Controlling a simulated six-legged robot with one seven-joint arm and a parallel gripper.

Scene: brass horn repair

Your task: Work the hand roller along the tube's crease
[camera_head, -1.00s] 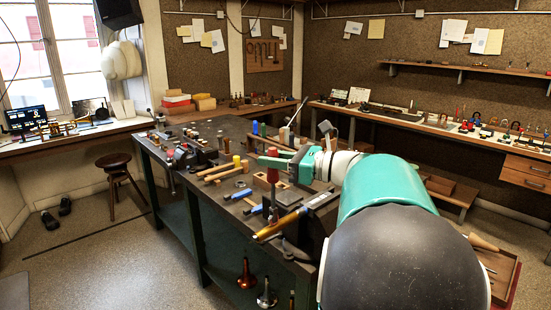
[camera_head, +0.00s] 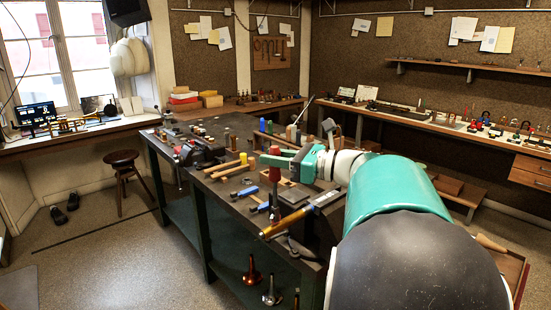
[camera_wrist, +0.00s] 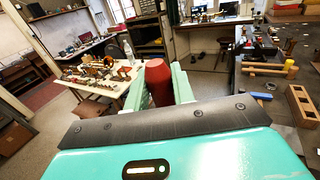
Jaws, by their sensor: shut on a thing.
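My gripper (camera_head: 277,160) is shut on the red handle of the hand roller (camera_head: 274,175), which stands roughly upright over the near side of the bench. In the wrist view the red handle (camera_wrist: 157,85) sits between my two pale green fingers (camera_wrist: 159,74). The brass tube (camera_head: 288,221), gold at its near end and silvery farther back, lies slanted at the bench's near edge, just below the roller. The roller's lower end is small and dark against the tube; I cannot tell whether they touch. The crease is too small to make out.
The dark workbench (camera_head: 226,206) carries a wooden-handled mallet (camera_head: 229,168), blue-handled tools (camera_head: 245,192) and a wooden block (camera_head: 291,193) close to the roller. A vise (camera_head: 201,151) stands farther left. A stool (camera_head: 122,165) stands on the open floor to the left.

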